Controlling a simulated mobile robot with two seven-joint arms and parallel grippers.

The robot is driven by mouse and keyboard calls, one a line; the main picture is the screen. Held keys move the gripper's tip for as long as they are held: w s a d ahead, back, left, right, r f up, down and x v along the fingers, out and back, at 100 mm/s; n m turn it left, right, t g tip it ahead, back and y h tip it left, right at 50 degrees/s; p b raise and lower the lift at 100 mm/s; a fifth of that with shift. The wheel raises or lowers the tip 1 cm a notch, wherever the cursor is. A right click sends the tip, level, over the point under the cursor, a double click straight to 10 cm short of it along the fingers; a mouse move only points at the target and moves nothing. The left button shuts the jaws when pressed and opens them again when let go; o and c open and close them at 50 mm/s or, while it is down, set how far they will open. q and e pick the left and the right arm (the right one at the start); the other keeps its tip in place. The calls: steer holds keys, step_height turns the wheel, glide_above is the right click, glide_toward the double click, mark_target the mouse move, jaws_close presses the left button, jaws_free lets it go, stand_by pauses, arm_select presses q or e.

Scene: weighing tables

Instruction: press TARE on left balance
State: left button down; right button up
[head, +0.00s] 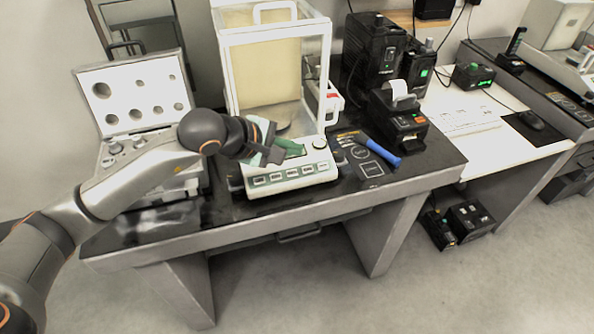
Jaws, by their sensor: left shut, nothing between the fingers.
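The left balance (296,184) stands on the near table. It has a white base with a row of several buttons along its front, and a glass draft shield (322,70) with white frame rises behind. My left arm comes in from the left. My left gripper (274,154) is shut and empty, over the back left part of the balance's front panel, and covers part of its green display (292,149). I cannot read the button labels, so I cannot tell which is TARE. Whether the fingertips touch the panel is unclear. My right gripper is out of view.
An open weight case (135,95) stands left of the balance, partly behind my arm. A blue-handled tool (382,153), a small printer (397,118) and black devices (374,45) are to the right. A second balance (555,35) is at far right.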

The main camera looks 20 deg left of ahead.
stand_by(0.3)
arm_select(q)
steer(key=b, duration=0.5)
glide_above(292, 173)
steer(key=s, duration=0.2)
step_height(292, 173, down, 7)
steer(key=shift+s, duration=0.15)
steer(key=shift+w+a+f+b, duration=0.1)
steer(key=shift+w+f+b, duration=0.1)
steer(key=shift+f+b, duration=0.25)
steer(key=shift+w+f, duration=0.1)
steer(key=shift+f, duration=0.1)
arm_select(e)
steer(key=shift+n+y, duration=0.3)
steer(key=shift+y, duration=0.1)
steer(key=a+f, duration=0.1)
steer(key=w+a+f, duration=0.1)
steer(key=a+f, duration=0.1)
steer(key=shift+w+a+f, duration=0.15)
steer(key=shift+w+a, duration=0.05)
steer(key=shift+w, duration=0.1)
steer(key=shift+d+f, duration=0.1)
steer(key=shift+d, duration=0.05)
